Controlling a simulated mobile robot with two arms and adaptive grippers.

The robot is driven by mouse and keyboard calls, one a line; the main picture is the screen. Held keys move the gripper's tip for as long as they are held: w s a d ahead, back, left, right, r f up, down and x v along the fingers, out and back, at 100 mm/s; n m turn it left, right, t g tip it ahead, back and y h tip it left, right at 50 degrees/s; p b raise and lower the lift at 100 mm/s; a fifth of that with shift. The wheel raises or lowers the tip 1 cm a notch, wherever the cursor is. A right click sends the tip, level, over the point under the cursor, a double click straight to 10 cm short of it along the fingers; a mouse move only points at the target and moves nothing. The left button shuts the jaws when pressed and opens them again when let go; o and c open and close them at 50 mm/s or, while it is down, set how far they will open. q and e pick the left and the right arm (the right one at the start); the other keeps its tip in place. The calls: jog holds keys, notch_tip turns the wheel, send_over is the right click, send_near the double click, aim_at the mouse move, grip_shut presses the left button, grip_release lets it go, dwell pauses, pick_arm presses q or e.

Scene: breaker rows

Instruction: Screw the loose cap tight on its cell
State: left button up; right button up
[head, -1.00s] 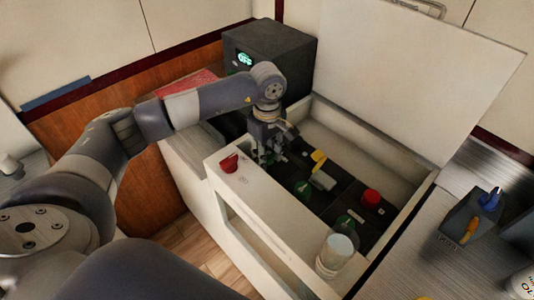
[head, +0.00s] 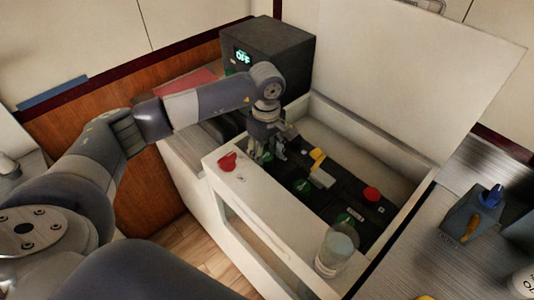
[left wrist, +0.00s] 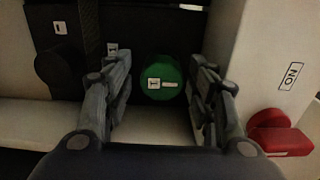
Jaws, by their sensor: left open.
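In the left wrist view a round green cap (left wrist: 163,78) with a white mark lies between the fingers of my left gripper (left wrist: 162,100). The fingers are open, one on each side of it, with gaps between. In the head view my left gripper (head: 267,155) points down inside the open white box (head: 268,232), near its left end, and hides what is below it. Further green caps (head: 301,187) (head: 347,219) and a red cap (head: 371,194) top the row of dark cells. I cannot tell which cap is loose. My right gripper is not in view.
A red switch (head: 227,162) sits on the box's front rim. A yellow handle (head: 318,159) stands among the cells. A clear jar (head: 337,250) is at the near right corner. The raised lid (head: 415,75) stands behind. A dark unit (head: 270,50) reads OFF.

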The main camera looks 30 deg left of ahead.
aim_at(267, 156)
pick_arm(q)
jog(key=shift+s+a, duration=0.1)
notch_tip(267, 156, up, 12)
dwell(0.5)
jog(key=shift+c, duration=0.2)
